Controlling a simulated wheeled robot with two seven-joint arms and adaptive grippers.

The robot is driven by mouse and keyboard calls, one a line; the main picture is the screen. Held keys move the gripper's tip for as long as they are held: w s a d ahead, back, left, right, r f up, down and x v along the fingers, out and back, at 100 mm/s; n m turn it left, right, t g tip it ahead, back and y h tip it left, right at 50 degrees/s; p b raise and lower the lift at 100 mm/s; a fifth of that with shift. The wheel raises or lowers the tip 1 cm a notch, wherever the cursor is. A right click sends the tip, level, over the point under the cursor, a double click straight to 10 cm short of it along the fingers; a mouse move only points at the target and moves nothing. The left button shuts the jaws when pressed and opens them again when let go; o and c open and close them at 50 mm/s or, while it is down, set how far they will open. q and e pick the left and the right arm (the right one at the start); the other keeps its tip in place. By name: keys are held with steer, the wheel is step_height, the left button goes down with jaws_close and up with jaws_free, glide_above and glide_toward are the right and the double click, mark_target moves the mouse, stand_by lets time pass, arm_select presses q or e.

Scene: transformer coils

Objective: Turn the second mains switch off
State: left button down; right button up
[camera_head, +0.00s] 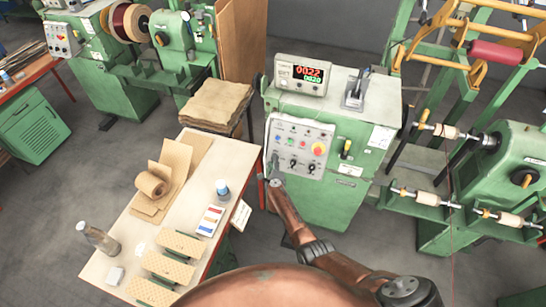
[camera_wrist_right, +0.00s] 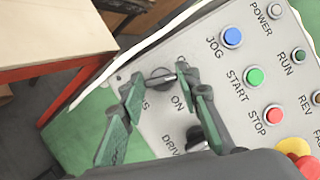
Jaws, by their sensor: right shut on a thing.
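The control panel (camera_head: 299,147) is a light grey plate on the front of a green machine (camera_head: 343,190). In the right wrist view, a dark rotary switch (camera_wrist_right: 161,79) sits at the panel's edge, beside the lettering "ON" and a partly covered label ending in "S". My right gripper (camera_wrist_right: 160,74) has its fingers on either side of this switch and is shut on it. In the head view the gripper (camera_head: 276,172) is at the panel's lower left, with the switch hidden. Another black knob (camera_wrist_right: 196,136) by "DRIV" is partly covered by a finger. My left gripper is out of view.
Blue jog (camera_wrist_right: 232,37), green start (camera_wrist_right: 253,77) and red stop (camera_wrist_right: 272,114) buttons are close by, with a yellow-and-red emergency button (camera_head: 319,149). A worktable (camera_head: 135,205) stands at the left. A red-digit display (camera_head: 301,74) sits on the machine.

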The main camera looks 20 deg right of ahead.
steer(key=shift+n+g+y+p, duration=0.4)
steer(key=shift+n+g+p, duration=0.2)
steer(key=shift+n+p, duration=1.2)
steer(key=o, duration=1.2)
steer(key=shift+c, duration=0.2)
